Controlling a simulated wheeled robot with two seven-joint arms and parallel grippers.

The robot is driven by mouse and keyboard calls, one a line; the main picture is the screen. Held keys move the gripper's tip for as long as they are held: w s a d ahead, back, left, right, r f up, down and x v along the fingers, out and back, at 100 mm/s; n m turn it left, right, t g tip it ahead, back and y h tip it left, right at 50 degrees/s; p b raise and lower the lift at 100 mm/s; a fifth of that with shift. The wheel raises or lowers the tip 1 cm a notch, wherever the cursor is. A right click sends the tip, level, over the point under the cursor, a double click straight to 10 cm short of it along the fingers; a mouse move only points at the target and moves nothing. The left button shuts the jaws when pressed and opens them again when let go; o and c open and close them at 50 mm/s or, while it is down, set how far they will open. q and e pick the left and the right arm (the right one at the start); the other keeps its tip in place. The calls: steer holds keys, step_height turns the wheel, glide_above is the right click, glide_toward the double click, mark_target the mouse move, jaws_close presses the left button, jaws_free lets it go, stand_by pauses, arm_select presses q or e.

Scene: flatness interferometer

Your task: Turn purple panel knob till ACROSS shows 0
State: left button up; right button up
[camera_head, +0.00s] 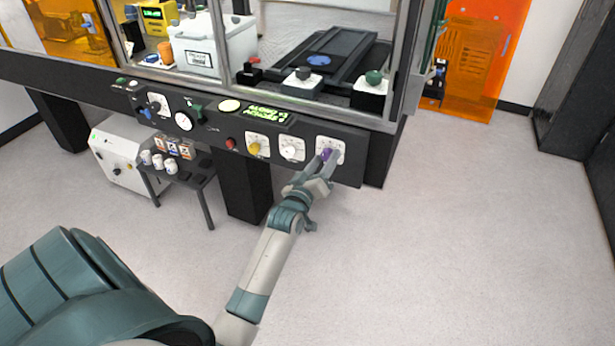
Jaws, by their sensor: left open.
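The purple knob (326,154) sits on a white dial plate (338,145) near the right end of the dark front panel (353,169). My left gripper (325,163) is at this knob, with its open fingers reaching up around or beside it; I cannot tell whether they touch it. The fingers partly cover the knob and its plate. A small display (268,114) with green text is on the panel to the left; its text is too small to read surely. My right gripper is not in view.
A white knob (291,150), a yellow knob (254,149) and a red button (231,143) lie left of the purple knob. Above the panel is a glazed enclosure with a dark stage (340,60). The floor (450,230) to the right is clear.

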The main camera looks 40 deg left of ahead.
arm_select(q)
steer(key=b+v, duration=0.1)
steer(key=v, duration=1.5)
steer(key=shift+s+b, duration=0.35)
steer(key=shift+b, duration=0.05)
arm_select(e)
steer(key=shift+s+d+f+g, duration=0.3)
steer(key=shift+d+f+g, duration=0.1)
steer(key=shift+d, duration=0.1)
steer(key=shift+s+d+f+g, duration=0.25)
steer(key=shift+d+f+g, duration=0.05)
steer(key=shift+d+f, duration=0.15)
arm_select(q)
steer(key=shift+d, duration=0.1)
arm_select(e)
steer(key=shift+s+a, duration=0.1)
